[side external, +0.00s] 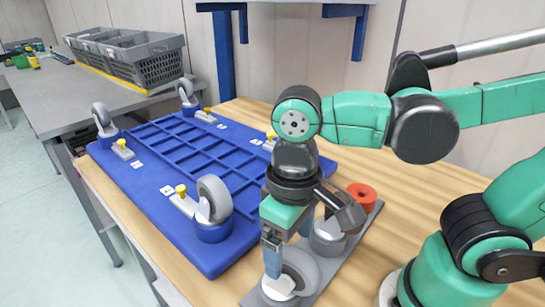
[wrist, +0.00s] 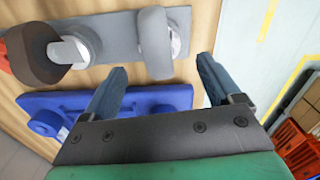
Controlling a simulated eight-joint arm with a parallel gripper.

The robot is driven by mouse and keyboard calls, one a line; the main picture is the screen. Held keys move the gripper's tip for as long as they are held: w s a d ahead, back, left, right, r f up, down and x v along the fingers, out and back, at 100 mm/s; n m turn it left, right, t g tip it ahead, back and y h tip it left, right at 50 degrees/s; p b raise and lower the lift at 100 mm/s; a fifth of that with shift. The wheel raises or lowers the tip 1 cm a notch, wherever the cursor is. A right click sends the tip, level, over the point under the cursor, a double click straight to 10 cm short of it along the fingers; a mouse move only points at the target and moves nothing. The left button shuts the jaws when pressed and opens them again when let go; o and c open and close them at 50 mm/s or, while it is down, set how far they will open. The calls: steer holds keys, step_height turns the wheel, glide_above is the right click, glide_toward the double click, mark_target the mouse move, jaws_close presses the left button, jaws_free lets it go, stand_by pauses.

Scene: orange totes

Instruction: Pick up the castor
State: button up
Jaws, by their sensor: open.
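The castor, with a grey wheel (side external: 300,268) and a white hub, stands on a long grey board (side external: 330,264) at the front of the wooden table. My gripper (side external: 286,250) points down at it from above, with its near finger partly covering the castor. In the wrist view the castor wheel (wrist: 154,42) shows ahead of the gap between the two blue fingers of my gripper (wrist: 161,70), which are apart with nothing between them. I cannot tell whether a finger touches the wheel.
A grey cylindrical part (side external: 327,238) and a red spool (side external: 361,196) sit farther along the board. A blue pallet (side external: 150,192) with several castors and yellow-knobbed clamps lies to the left. Grey crates (side external: 135,55) stand on a back table. Orange totes (wrist: 297,145) show beyond the table edge.

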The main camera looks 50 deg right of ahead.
mark_target(289, 267)
steer(key=shift+f, duration=2.85)
jaws_close()
